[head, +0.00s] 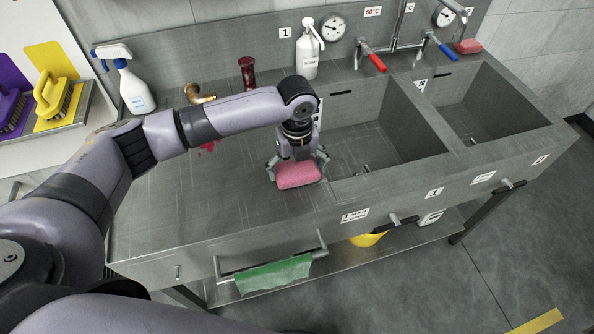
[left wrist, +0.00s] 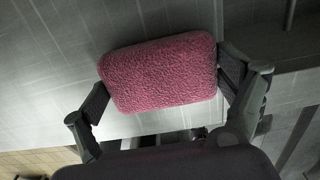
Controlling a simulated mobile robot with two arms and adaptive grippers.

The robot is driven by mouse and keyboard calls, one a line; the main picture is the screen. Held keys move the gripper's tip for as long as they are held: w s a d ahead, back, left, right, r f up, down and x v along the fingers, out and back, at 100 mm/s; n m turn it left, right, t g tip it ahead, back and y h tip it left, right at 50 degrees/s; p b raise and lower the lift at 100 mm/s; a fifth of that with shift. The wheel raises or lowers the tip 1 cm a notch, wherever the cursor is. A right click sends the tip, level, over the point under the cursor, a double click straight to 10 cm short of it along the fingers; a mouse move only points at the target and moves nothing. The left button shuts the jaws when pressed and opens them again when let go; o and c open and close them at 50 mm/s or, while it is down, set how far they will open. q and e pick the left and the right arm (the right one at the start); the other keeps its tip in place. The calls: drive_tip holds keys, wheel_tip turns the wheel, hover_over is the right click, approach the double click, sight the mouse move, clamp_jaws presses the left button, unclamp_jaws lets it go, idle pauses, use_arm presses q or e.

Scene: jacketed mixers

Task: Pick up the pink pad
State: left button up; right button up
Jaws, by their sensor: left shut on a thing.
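The pink pad (head: 298,175) is a rounded, rough-textured block at the front part of the steel counter, left of the sinks. My left gripper (head: 297,166) is over it, with a finger at each end of the pad, and is shut on it. In the left wrist view the pad (left wrist: 160,72) sits between the two fingers of the left gripper (left wrist: 162,85). I cannot tell whether the pad still touches the counter. My right gripper is not in view.
Two sink basins (head: 395,120) lie to the right. A spray bottle (head: 134,88), a brass elbow pipe (head: 198,93), a dark red bottle (head: 247,72) and a white pump bottle (head: 307,50) stand along the back. A green cloth (head: 273,274) hangs on the front rail. The counter left of the gripper is mostly clear.

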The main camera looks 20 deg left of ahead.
sight(297, 168)
use_arm(q)
wheel_tip(297, 168, up, 20)
drive_tip(key=b, duration=0.2)
drive_tip(key=shift+b, duration=0.3)
idle(0.3)
drive_tip(key=o, duration=0.5)
drive_tip(key=c, duration=0.4)
